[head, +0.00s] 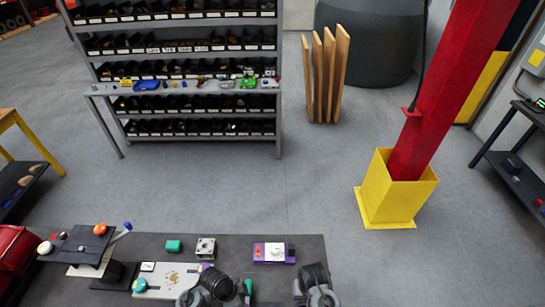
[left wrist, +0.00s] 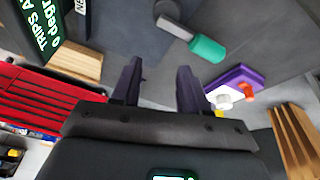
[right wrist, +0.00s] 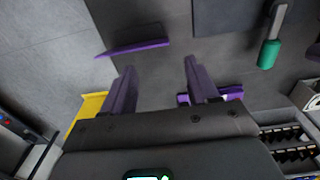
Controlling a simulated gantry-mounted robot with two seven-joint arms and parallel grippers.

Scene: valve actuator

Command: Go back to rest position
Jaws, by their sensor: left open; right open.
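My left gripper (left wrist: 158,88) is open, with nothing between its dark fingers in the left wrist view. My right gripper (right wrist: 160,84) is also open and empty in the right wrist view. In the head view both of my arms end low in the picture, at the front of the dark work table (head: 228,242). A purple block (head: 274,252) with white and orange parts sits on the table; it also shows in the left wrist view (left wrist: 236,82).
A light plate (head: 172,281) with small brass-coloured bits lies left of my left gripper. A dark stand (head: 82,245) is at the table's left. Beyond lie a bin shelf (head: 190,87), wooden boards (head: 325,75) and a red post (head: 425,100) in a yellow base. Open floor lies between.

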